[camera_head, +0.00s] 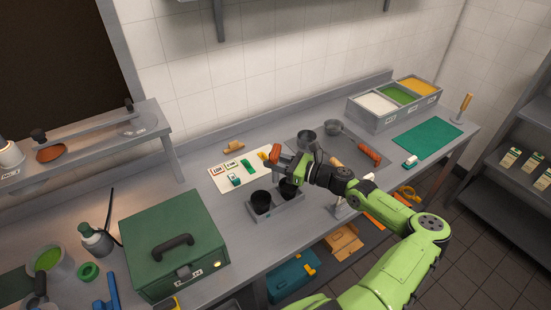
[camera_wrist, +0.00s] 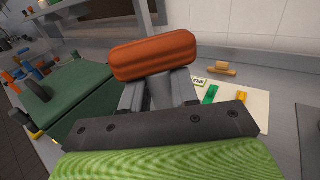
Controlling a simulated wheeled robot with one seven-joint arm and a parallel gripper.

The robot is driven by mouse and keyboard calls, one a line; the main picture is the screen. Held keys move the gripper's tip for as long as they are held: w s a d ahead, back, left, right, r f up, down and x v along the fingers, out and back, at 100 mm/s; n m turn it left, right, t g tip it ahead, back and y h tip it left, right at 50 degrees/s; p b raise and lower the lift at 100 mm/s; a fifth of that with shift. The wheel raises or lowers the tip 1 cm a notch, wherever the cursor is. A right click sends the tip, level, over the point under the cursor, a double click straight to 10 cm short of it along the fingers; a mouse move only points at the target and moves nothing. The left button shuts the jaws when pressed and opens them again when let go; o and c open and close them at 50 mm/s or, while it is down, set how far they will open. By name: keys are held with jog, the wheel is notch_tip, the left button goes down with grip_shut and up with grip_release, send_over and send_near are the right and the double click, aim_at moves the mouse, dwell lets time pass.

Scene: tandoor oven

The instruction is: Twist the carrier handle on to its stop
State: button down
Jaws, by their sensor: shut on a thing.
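The carrier handle (camera_head: 276,151) is an orange-brown rounded bar. It also shows across the top of the wrist view (camera_wrist: 153,55), lying crosswise and slightly tilted, with a grey stem under it. My gripper (camera_wrist: 160,88) is shut, with a finger on each side of that stem just under the bar. In the head view my gripper (camera_head: 285,162) is above and behind a low grey carrier (camera_head: 276,212) with two dark cups (camera_head: 262,202). My arm covers part of the right cup. Whether the stem meets the carrier is hidden.
A green box (camera_head: 170,240) with a dark handle stands to the left on the bench. A pale board (camera_head: 233,172) with labels and small green pieces lies behind the carrier. A grey tray (camera_head: 330,148) with metal cups and a divided bin (camera_head: 395,100) stand to the right.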

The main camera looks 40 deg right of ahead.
aim_at(275, 177)
notch_tip(275, 177, down, 7)
jog(key=b, duration=0.2)
jog(key=shift+r+b, duration=0.15)
jog(key=shift+b, duration=0.25)
jog(key=shift+p, duration=0.75)
dwell(0.9)
jog(key=shift+f+b, duration=0.3)
jog(key=shift+f, duration=0.25)
jog(key=shift+r, duration=0.1)
jog(key=shift+r+m+t+h+p, duration=0.15)
jog(key=shift+m+t+h+p, duration=0.25)
jog(key=shift+p, duration=0.5)
jog(key=shift+m+h+p, duration=0.3)
jog(key=shift+h+p, duration=0.2)
jog(key=shift+p, duration=0.05)
jog(key=shift+m+t+h+p, duration=0.4)
jog(key=shift+m+h+p, duration=0.2)
jog(key=shift+h+p, duration=0.3)
